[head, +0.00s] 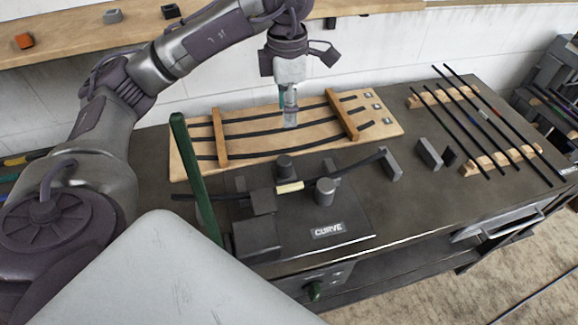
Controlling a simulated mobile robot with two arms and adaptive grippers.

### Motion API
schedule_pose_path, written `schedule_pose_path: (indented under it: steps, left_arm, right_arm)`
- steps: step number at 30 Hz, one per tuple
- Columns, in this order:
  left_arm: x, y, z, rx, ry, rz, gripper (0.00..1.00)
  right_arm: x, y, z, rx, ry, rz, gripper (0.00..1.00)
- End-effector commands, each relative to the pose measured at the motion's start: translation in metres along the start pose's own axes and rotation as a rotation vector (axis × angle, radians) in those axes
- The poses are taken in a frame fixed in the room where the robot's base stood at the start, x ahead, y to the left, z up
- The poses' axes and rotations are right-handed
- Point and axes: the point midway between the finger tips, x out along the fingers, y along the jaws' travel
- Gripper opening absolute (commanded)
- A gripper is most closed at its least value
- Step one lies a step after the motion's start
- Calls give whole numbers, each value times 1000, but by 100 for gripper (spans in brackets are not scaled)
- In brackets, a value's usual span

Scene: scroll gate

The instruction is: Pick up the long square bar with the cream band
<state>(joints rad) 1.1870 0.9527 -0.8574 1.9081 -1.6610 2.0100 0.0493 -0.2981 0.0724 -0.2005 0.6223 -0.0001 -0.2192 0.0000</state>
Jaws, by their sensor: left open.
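The long square bar (240,195) with the cream band (290,187) is dark and lies across the bending machine (350,222) marked CURVE. It runs between grey rollers and blocks, and its right end rises towards a grey block. The band shows near its middle. My left gripper (290,115) is open and points down above the wooden board, behind and above the band. It is apart from the bar, and nothing shows between its fingers. My right gripper is not in view.
A wooden board (385,118) with curved dark bars lies behind the machine. A green lever (198,180) stands up at the machine's left. Several straight bars (470,120) rest on wooden racks at the right. Small blocks sit on the shelf (75,37) behind.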

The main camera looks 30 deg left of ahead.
Motion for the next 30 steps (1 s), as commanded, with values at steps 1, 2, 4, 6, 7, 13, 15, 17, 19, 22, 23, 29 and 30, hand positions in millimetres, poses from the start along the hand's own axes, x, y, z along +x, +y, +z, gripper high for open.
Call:
schedule_pose_path:
  steps: [1,2,4,6,7,13,15,17,19,22,23,29,30]
  left_arm:
    - [9,0,0,0,2,-1,45]
    - [11,0,0,0,2,-1,45]
    - [15,0,0,0,2,-1,45]
    - [21,0,0,0,2,-1,45]
    - [24,0,0,0,2,-1,45]
    - [45,0,0,0,2,-1,45]
    - [56,0,0,0,2,-1,45]
    - [64,0,0,0,2,-1,45]
    - [75,0,0,0,2,-1,45]
    - [89,0,0,0,2,-1,45]
    - [91,0,0,0,2,-1,45]
    - [107,-1,0,1,2,-3,45]
    - [112,-1,0,1,4,-5,45]
  right_arm:
    - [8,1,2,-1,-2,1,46]
    - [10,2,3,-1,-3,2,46]
    - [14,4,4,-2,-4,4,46]
    - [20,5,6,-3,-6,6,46]
    - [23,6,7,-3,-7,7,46]
    - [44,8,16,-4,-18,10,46]
    - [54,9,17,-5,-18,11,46]
    - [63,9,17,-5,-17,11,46]
    - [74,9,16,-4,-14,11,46]
    - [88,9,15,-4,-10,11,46]
    - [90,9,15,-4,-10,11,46]
    - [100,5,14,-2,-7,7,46]
    - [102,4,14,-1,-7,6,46]
